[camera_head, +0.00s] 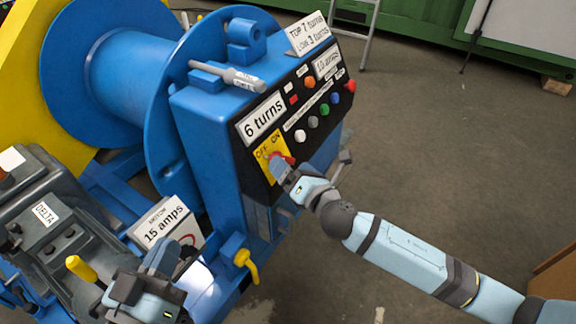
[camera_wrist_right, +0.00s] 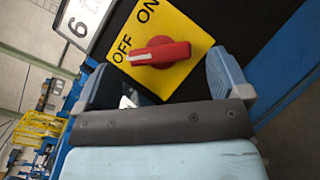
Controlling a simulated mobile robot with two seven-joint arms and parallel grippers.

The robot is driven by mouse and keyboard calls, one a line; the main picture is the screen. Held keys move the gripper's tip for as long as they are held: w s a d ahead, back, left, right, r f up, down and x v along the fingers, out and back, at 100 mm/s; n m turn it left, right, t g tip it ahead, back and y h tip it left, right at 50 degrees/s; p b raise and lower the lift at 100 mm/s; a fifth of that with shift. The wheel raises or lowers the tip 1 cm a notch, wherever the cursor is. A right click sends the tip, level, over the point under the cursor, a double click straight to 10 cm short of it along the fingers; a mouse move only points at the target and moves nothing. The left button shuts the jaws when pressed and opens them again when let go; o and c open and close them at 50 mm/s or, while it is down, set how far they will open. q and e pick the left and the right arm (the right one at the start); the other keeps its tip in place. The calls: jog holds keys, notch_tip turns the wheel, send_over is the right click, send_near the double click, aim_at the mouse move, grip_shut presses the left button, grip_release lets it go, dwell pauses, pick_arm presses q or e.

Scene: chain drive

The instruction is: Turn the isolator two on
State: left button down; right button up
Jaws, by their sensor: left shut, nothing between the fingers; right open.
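A red rotary knob (camera_wrist_right: 160,52) sits on a yellow plate (camera_wrist_right: 185,72) marked OFF and ON. A white line on the knob's left end lies on the OFF side in the right wrist view. In the head view the yellow plate (camera_head: 262,153) is on the blue control box, and the knob is partly hidden by my right gripper (camera_head: 279,168). My right gripper is open at the plate, and its two fingers (camera_wrist_right: 168,82) show on either side below the knob. I cannot tell whether they touch it. My left gripper (camera_head: 166,252) is shut and empty at the lower left.
The blue control box (camera_head: 205,130) carries coloured buttons (camera_head: 322,108) and a "6 turns" label (camera_head: 262,120) above the plate. A grey cylinder (camera_head: 243,80) lies on top. A yellow lever (camera_head: 246,265) and a "15 amps" box (camera_head: 160,222) are near my left gripper. Open floor (camera_head: 440,130) lies right.

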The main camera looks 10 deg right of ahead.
pick_arm(q)
jog(key=shift+f, duration=0.25)
pick_arm(e)
jog(key=shift+x, duration=1)
